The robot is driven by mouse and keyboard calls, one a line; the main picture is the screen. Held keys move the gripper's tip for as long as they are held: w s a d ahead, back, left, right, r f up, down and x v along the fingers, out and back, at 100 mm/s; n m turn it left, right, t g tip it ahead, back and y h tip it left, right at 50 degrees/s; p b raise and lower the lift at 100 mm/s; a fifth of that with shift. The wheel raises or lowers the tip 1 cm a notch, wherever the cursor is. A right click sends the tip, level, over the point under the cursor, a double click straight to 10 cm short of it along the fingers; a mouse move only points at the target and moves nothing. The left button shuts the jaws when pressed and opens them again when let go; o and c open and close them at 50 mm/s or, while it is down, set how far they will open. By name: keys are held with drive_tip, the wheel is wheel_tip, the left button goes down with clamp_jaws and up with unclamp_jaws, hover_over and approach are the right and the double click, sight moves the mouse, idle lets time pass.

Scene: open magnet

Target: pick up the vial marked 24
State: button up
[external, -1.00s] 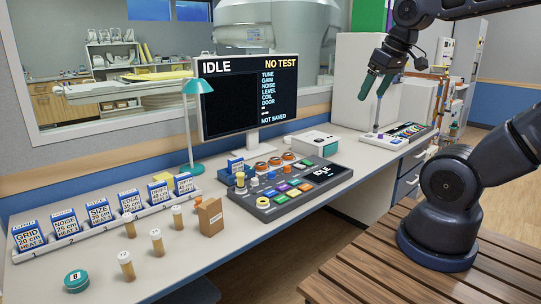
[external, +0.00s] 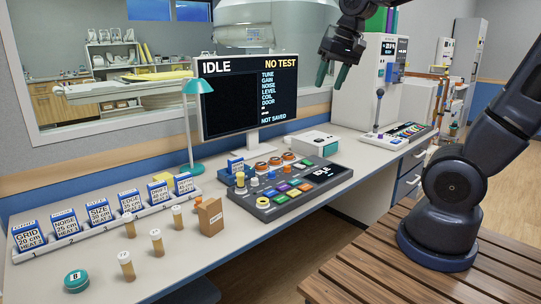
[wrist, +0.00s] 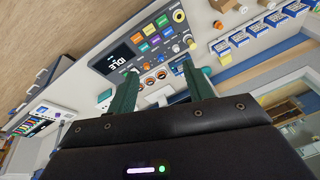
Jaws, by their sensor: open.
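My gripper (external: 333,76) is open and empty, high above the counter to the right of the monitor, far from the vials. In the wrist view its green fingers (wrist: 160,72) are spread with nothing between them.
A button console (external: 290,188) lies mid-counter, also in the wrist view (wrist: 150,45). The monitor (external: 250,97), teal lamp (external: 195,130), rack of blue-white boxes (external: 105,221), brown box (external: 209,217) and round teal tin (external: 76,281) surround the vials. A lever panel (external: 400,136) stands right.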

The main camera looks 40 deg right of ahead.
drive_tip(key=w+a+f+m+g, duration=0.1)
drive_tip(key=w+a+f+m, duration=0.25)
drive_tip(key=w+a, duration=0.8)
drive_tip(key=m+g, duration=0.3)
drive_tip(key=m, duration=0.7)
hover_over(155, 232)
drive_tip(key=shift+h, duration=0.4)
drive_tip(key=f, duration=2.7)
drive_tip(key=shift+d+f, duration=0.2)
drive_tip(key=shift+d, duration=0.1)
drive_tip(key=shift+a+f, duration=0.15)
drive_tip(key=shift+f, duration=0.35)
wheel_tip(155, 232, down, 10)
drive_tip(key=shift+a+f, duration=0.1)
drive_tip(key=shift+a, duration=0.05)
drive_tip(key=c, duration=1.1)
